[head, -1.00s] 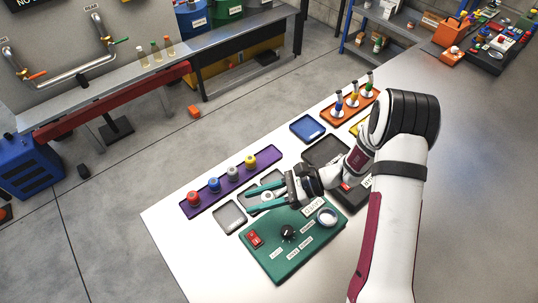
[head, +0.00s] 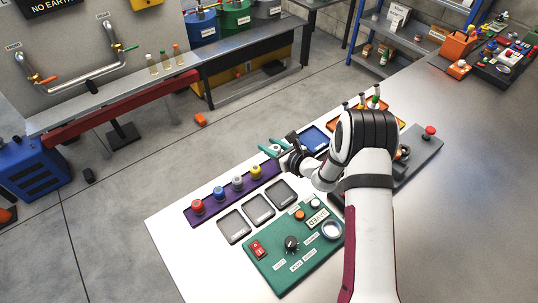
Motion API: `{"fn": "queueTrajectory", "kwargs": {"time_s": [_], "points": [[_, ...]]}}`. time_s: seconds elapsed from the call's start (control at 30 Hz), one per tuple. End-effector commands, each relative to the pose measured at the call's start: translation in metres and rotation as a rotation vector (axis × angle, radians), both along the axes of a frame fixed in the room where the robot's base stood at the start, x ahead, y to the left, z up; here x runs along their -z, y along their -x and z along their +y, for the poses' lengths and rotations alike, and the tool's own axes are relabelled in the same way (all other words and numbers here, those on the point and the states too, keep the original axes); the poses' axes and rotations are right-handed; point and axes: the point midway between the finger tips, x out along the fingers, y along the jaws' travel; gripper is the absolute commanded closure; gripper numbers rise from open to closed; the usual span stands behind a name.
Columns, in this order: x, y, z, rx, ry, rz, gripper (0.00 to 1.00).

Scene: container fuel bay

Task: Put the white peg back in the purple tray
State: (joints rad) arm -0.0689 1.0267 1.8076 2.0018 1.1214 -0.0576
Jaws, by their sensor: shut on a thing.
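The purple tray (head: 227,202) lies along the far-left edge of the white table. A red peg (head: 197,207), a blue peg (head: 219,193), a grey peg (head: 237,183) and a yellow peg (head: 256,171) stand in it in a row. My gripper (head: 270,147) has teal fingers and is near the tray's right end, past the yellow peg. It is shut on the white peg (head: 275,149), of which only a small pale part shows between the fingers. I cannot tell how high the peg is above the tray.
Three small grey trays (head: 234,227) look empty beside the purple tray. A teal panel (head: 293,262) with a red switch and black knob lies in front. A blue tray (head: 315,138) is right of my gripper. A red button box (head: 429,137) stands farther right.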

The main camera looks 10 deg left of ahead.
Motion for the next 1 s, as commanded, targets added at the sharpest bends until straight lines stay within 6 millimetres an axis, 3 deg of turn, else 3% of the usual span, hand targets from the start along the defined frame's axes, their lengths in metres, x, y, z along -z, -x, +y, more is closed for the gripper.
{"fn": "queueTrajectory", "kwargs": {"time_s": [0.23,0.57,0.6,0.73,0.77,1.0], "points": [[0.04,-0.001,0.006,0.0,0.001,0.001,1.0],[0.045,-0.001,0.006,-0.001,0.0,-0.001,1.0],[0.046,-0.001,0.006,-0.001,0.0,-0.001,0.61],[0.046,-0.001,0.006,-0.001,0.0,-0.001,0.37],[0.046,-0.001,0.006,-0.001,0.0,-0.001,0.33],[0.045,-0.001,0.006,-0.001,0.0,-0.001,0.33]]}}
